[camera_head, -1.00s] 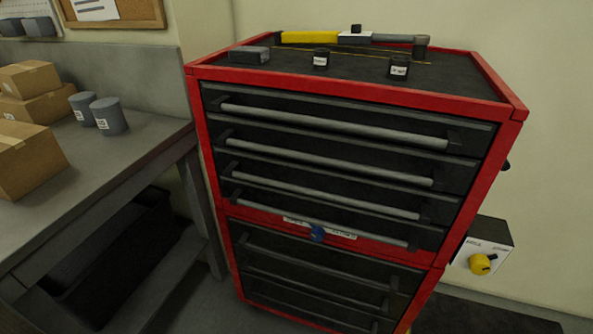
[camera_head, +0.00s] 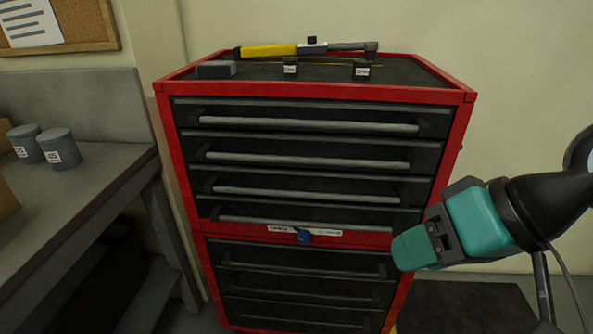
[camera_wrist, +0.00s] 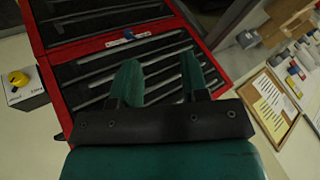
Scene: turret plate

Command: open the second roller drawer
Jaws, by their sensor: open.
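The red tool cabinet (camera_head: 463,130) stands in the middle of the head view, with black drawers in an upper and a lower section. The lower section shows three drawers; its second drawer's grey bar handle (camera_head: 300,294) is below the top one (camera_head: 303,270). The upper section's second bar (camera_head: 305,160) is also visible. All drawers look closed. My gripper (camera_head: 412,247) is in front of the cabinet's right side, near the seam between sections. In the wrist view, its teal fingers (camera_wrist: 160,80) are apart and empty, with drawer bars beyond them. Any contact is unclear.
A blue knob (camera_head: 303,237) sits by a white label on the seam. A yellow-handled tool (camera_head: 268,51) and small items lie on top. A grey bench (camera_head: 100,200) stands left. The wrist view shows a box with a yellow knob (camera_wrist: 18,79).

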